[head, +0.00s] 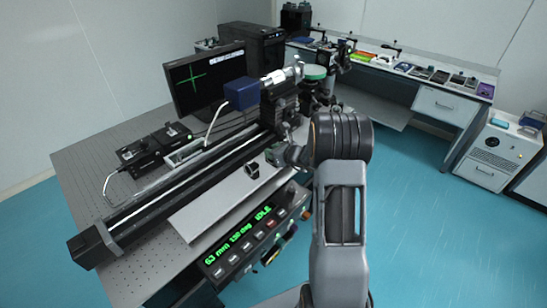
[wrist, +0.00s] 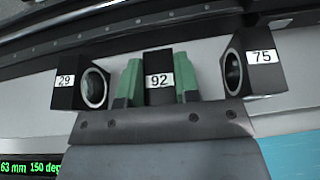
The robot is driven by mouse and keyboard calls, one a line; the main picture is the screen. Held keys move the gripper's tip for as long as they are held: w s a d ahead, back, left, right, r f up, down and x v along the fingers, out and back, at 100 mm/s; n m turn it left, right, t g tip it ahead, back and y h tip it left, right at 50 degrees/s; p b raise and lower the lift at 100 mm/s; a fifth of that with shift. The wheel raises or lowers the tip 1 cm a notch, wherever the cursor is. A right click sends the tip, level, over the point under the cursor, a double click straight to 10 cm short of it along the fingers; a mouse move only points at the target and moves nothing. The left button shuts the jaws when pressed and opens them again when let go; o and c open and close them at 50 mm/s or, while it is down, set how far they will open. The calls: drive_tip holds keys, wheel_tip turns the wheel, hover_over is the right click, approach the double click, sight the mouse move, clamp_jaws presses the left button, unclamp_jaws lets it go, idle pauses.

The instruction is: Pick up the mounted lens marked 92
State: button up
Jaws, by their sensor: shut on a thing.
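The mounted lens marked 92 (wrist: 159,68) is a black block with a white label, in the middle of the wrist view. My gripper (wrist: 158,88) has its green fingers shut on it, one on each side. The lower part of the block is hidden behind the gripper body, so I cannot tell whether it touches the surface beneath. In the head view my gripper (head: 274,155) is over the pale strip at the table's front edge, and the lens in it cannot be made out.
Lens 29 (wrist: 80,82) stands close on the left and lens 75 (wrist: 248,62) close on the right. A black mount (head: 252,170) on the pale strip (head: 215,205) has no readable label in the head view. A long black rail (head: 185,178) runs behind; a control panel (head: 250,240) sits in front.

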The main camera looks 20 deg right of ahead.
clamp_jaws()
drive_tip(key=shift+r, duration=0.1)
